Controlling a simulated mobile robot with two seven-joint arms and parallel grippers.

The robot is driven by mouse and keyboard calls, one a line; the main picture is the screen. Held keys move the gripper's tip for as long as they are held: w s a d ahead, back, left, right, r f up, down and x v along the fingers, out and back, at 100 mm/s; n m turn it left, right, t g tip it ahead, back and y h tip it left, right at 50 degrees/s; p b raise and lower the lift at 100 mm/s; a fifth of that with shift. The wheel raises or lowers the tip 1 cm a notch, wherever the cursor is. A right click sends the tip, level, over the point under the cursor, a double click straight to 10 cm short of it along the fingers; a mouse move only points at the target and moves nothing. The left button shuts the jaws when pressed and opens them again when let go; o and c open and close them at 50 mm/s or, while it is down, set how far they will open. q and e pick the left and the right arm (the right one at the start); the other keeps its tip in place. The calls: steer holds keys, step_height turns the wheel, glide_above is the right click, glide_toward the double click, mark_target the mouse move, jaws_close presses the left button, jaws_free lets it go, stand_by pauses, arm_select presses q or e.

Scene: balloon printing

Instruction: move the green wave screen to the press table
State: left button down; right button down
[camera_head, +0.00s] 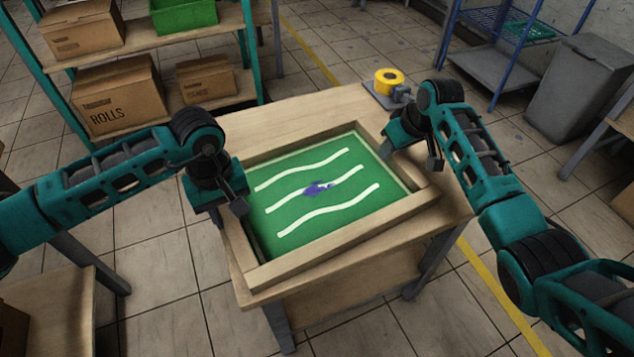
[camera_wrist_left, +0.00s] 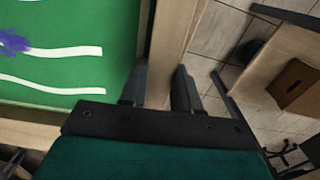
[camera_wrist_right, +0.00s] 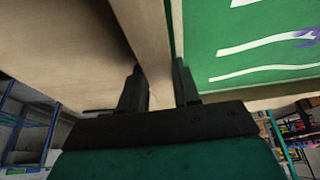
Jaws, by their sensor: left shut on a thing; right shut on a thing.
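The green wave screen (camera_head: 330,211) has a wooden frame, a green mesh with several white wavy stripes and a purple smear. It is over the wooden table (camera_head: 357,101); I cannot tell whether it rests on the top or hangs just above it. My left gripper (camera_head: 238,203) is shut on the left rail of the frame; the left wrist view shows the rail between its fingers (camera_wrist_left: 160,88). My right gripper (camera_head: 408,152) is shut on the right rail; the right wrist view shows that rail between its fingers (camera_wrist_right: 160,88).
A yellow tape roll on a dispenser (camera_head: 389,82) stands at the table's far right corner. A shelf with cardboard boxes (camera_head: 118,93) and a green bin (camera_head: 183,14) is at the back left. A grey bin (camera_head: 582,85) and a blue rack (camera_head: 497,46) are at the back right.

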arm_select(q)
steer(key=shift+r, duration=0.15)
